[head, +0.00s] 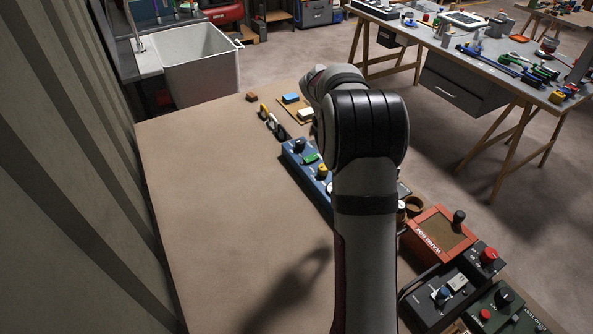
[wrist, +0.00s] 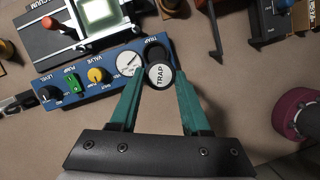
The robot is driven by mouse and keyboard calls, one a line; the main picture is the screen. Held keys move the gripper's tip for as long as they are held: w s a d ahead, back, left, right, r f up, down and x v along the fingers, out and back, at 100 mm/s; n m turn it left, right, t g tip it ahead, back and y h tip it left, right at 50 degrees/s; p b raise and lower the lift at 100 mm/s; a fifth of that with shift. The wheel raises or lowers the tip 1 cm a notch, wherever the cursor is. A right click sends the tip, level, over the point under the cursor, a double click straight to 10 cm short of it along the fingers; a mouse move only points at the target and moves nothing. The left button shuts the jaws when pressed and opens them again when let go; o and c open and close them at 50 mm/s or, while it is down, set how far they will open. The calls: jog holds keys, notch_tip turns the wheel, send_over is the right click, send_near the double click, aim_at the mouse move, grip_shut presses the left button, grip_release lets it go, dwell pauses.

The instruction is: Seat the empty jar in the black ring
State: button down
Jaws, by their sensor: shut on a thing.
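In the wrist view my gripper (wrist: 159,80) has its two green fingers shut on a small round jar (wrist: 160,76). Its white round face reads TRAP and has a dark rim. The black ring (wrist: 155,48) is at the right end of the blue panel (wrist: 105,93), just beyond the jar in the picture. The jar overlaps the ring's near side in this view. I cannot tell the height between them or whether they touch. In the head view my arm hides the gripper, the jar and the ring; part of the blue panel (head: 297,161) shows.
The panel carries a round gauge (wrist: 129,63), a yellow knob (wrist: 97,75), a green switch and a black knob. A black fixture with a pale lit window (wrist: 103,18) stands behind. A maroon roll (wrist: 296,113) lies right. The table's left part (head: 215,210) is clear.

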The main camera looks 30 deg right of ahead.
jog(key=d, duration=0.1)
jog(key=d+f+n, duration=0.1)
jog(key=shift+s+d+f, duration=0.15)
jog(key=shift+d+f, duration=0.05)
jog(key=shift+d, duration=0.1)
jog(key=shift+n, duration=0.3)
notch_tip(320, 180, down, 4)
jog(key=shift+f, duration=0.75)
jog(key=shift+f, duration=0.65)
jog(key=c, duration=0.7)
grip_release()
jog(key=shift+o, duration=0.2)
jog(key=shift+s+v, duration=0.2)
jog(key=shift+v, duration=5.3)
